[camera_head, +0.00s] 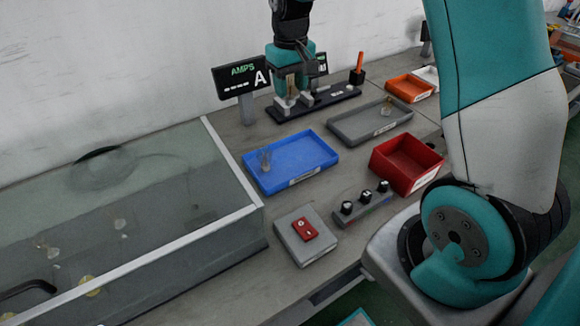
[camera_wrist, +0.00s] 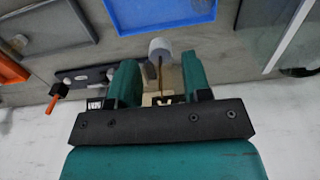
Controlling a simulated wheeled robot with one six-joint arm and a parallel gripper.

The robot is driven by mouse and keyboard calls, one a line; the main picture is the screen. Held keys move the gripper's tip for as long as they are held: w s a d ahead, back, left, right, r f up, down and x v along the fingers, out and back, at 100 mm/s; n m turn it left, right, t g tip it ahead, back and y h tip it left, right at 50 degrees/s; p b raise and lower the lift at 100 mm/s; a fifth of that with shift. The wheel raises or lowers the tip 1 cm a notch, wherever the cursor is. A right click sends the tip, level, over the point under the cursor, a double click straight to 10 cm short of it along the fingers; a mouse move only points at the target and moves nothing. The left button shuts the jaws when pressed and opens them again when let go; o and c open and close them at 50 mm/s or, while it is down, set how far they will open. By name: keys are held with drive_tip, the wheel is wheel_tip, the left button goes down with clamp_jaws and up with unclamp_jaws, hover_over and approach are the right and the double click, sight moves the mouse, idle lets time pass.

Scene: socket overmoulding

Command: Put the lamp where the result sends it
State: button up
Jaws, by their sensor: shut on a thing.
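My gripper (camera_head: 291,95) is at the dark test fixture (camera_head: 330,101) against the back wall, pointing down. In the wrist view its two teal fingers (camera_wrist: 160,75) are closed around a small pale thing, most likely a lamp (camera_wrist: 170,82), largely hidden by the fingers. A grey round end (camera_wrist: 159,47) shows just beyond it; I cannot tell which part this belongs to. Whether the held thing touches the fixture is unclear. The meter display (camera_head: 240,78) reads "AMPS", dashes and "A".
A red bin (camera_head: 405,167), a knob panel (camera_head: 365,206), a red-button box (camera_head: 304,250) and a glass-walled enclosure (camera_head: 235,180) stand nearby. An orange tray (camera_head: 405,87) is farther right.

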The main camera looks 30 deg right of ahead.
wheel_tip(320, 180, down, 19)
drive_tip(key=p, duration=0.3)
drive_tip(key=shift+f, duration=0.1)
drive_tip(key=o, duration=0.9)
